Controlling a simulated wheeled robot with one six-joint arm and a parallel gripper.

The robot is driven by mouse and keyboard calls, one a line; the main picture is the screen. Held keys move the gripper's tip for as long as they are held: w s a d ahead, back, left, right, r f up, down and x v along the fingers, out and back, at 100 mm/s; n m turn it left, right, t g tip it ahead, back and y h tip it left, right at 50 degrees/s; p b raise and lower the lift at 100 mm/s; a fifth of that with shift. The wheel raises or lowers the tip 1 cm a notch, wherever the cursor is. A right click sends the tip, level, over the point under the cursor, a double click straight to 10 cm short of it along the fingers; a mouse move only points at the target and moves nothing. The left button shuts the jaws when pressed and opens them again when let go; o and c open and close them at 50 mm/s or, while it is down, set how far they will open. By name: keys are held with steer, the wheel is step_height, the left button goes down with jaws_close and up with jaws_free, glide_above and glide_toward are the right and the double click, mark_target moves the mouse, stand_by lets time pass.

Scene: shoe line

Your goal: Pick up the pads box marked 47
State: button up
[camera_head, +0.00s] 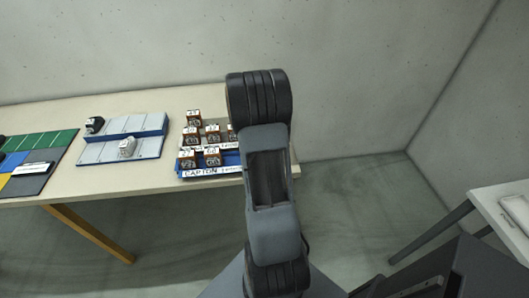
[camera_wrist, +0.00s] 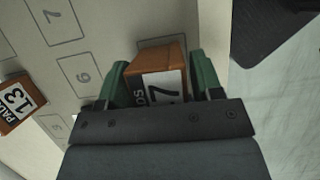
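In the wrist view an orange-brown box (camera_wrist: 155,62) with a white label stands between the green fingers of my gripper (camera_wrist: 160,78). The label shows a 7 and the letters DS; the rest is hidden by the gripper body. One finger is close along each side of the box, and I cannot tell whether they press on it. A marked cell shows just beyond the box. In the head view my arm covers the gripper and this box.
In the head view several brown boxes (camera_head: 214,133) stand on a blue tray (camera_head: 187,171) beside my arm. A blue-grey organiser (camera_head: 100,150) lies left on the table (camera_head: 165,180).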

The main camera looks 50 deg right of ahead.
steer(key=c, duration=0.6)
steer(key=shift+c, duration=0.2)
steer(key=shift+r, duration=0.15)
